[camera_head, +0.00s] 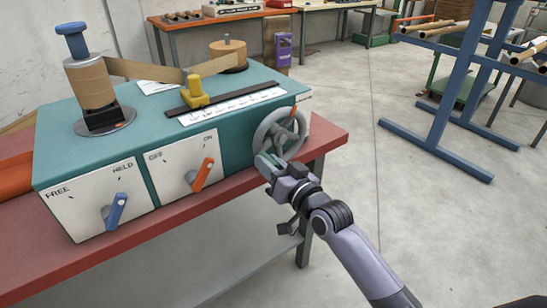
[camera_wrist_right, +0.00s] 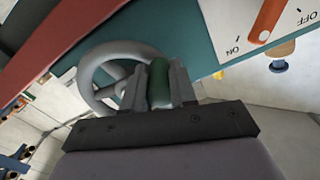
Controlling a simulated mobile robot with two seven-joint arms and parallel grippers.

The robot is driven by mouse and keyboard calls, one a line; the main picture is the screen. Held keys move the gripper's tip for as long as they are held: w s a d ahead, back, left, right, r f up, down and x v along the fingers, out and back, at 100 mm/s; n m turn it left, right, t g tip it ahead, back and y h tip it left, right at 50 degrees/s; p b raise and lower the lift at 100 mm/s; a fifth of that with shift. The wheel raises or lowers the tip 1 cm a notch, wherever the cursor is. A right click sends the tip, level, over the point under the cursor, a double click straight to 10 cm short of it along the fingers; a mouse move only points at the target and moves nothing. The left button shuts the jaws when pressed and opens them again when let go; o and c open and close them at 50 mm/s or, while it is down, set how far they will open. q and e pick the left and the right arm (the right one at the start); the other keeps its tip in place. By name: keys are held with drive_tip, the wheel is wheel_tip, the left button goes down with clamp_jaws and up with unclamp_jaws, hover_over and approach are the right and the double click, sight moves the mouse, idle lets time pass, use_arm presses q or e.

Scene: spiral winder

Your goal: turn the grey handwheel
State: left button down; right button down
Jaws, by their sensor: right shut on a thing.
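The grey handwheel (camera_head: 259,134) is on the right end of the teal winder housing (camera_head: 240,150). It has a round rim and spokes. In the right wrist view the handwheel (camera_wrist_right: 88,72) shows behind the jaws, with a dark green handle (camera_wrist_right: 159,84) standing on its rim. My right gripper (camera_head: 268,163) is at the lower front of the wheel. In the wrist view its two fingers (camera_wrist_right: 160,88) are shut on the green handle, one on each side. The fingers hide part of the lower rim. My left gripper is not in view.
The housing stands on a red-topped bench (camera_head: 180,215). An orange lever (camera_head: 203,174) points towards ON, and a blue lever (camera_head: 116,211) points towards HELD. A brown strip (camera_head: 140,70) runs between two rolls on top. A blue rack (camera_head: 450,95) stands right; floor between is clear.

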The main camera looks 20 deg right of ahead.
sight(260, 142)
wheel_tip(260, 142, up, 3)
drive_tip(key=m+p, duration=0.3)
drive_tip(key=shift+a+f+m, duration=0.15)
drive_tip(key=shift+f+m, duration=0.05)
drive_tip(key=shift+m, duration=0.1)
drive_tip(key=shift+r+m+p, duration=0.35)
drive_tip(key=shift+m+p, duration=0.3)
drive_tip(key=shift+m, duration=0.1)
drive_tip(key=shift+r+m+p, duration=0.35)
drive_tip(key=shift+m+p, duration=0.25)
drive_tip(key=shift+m, duration=0.15)
drive_tip(key=c, duration=0.9)
unclamp_jaws()
drive_tip(key=shift+s, duration=0.1)
drive_tip(key=v, duration=0.7)
